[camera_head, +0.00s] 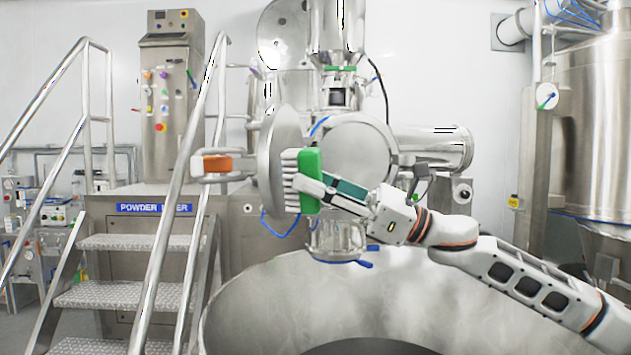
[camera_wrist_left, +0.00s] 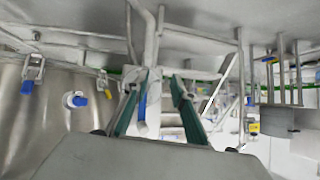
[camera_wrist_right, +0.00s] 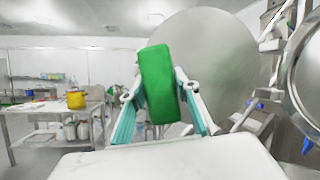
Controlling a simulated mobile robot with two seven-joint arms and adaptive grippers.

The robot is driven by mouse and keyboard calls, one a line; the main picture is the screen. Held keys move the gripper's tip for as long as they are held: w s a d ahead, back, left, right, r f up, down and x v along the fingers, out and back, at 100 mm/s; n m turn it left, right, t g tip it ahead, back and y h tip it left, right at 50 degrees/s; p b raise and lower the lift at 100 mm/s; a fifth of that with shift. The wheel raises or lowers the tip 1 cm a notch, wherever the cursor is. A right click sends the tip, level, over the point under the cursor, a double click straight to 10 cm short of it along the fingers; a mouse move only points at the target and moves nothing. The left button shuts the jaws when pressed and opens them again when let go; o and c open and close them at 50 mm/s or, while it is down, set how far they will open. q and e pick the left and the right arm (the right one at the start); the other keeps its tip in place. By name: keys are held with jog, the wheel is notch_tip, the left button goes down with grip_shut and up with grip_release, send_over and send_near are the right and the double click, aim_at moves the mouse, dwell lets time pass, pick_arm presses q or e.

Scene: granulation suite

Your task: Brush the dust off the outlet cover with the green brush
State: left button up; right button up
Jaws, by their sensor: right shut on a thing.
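The green brush (camera_head: 309,180), with white bristles pointing left, is held in my right gripper (camera_head: 334,189). In the right wrist view the green back of the brush (camera_wrist_right: 158,85) stands between the fingers. The outlet cover (camera_head: 271,165), a round steel disc swung open with an orange handle, is just left of the bristles. Its face fills the background of the right wrist view (camera_wrist_right: 217,55). The bristles overlap the disc in the head view; I cannot tell whether they touch. No dust is clearly visible. My left gripper (camera_wrist_left: 160,95) is open and empty, out of the head view.
The round outlet (camera_head: 357,152) is right of the brush, with a blue-handled valve (camera_head: 338,240) below. A large steel vessel (camera_head: 300,300) fills the lower middle. Steps with handrails (camera_head: 165,270) stand left. The left wrist view shows pipes and a steel tank (camera_wrist_left: 40,115) close by.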

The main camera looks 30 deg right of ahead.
jog(key=shift+w+a+p, duration=0.5)
jog(key=shift+w+a, duration=0.1)
jog(key=shift+a, duration=0.05)
dwell(0.3)
jog(key=w+d, duration=0.2)
jog(key=w, duration=0.1)
jog(key=shift+d, duration=0.3)
jog(key=shift+s, duration=0.1)
jog(key=shift+s+a, duration=1.4)
